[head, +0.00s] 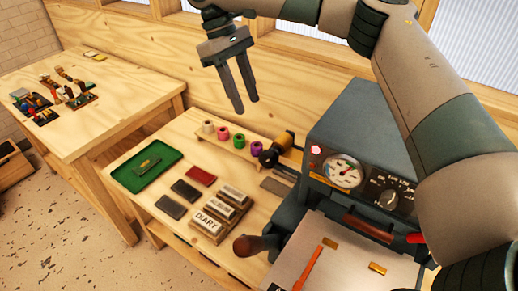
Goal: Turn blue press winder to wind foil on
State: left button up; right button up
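The blue-grey press (350,125) stands at the right, with a dial gauge, a knob and a lit red lamp on its front. At its left side is a black round part (268,157) beside a gold-coloured roll (283,142); this looks like the winder, though its details are small. My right gripper (246,107) is above and left of the press, pointing down. Its two fingers are apart with nothing between them, and it is clear of the winder. My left gripper is not in view. My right arm hides part of the press's right side.
A wooden rack (231,147) holds several coloured foil rolls. A green tray (146,168), dark and red blocks, and type blocks including one marked DIARY (207,222) lie on the bench. A brown-knobbed handle (250,245) sticks out front left. Another table (100,120) stands left.

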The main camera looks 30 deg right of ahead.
aim_at(268, 153)
jog(key=shift+s+r, duration=0.1)
jog(key=shift+s, duration=0.3)
jog(key=shift+d, duration=0.1)
jog(key=p+x, duration=0.4)
jog(key=x, duration=1.1)
jog(key=shift+s+d+f, duration=0.15)
jog(key=shift+s+f, duration=0.1)
jog(key=shift+s, duration=0.05)
jog(key=shift+p+x, duration=0.4)
jog(key=shift+x, duration=0.45)
grip_shut()
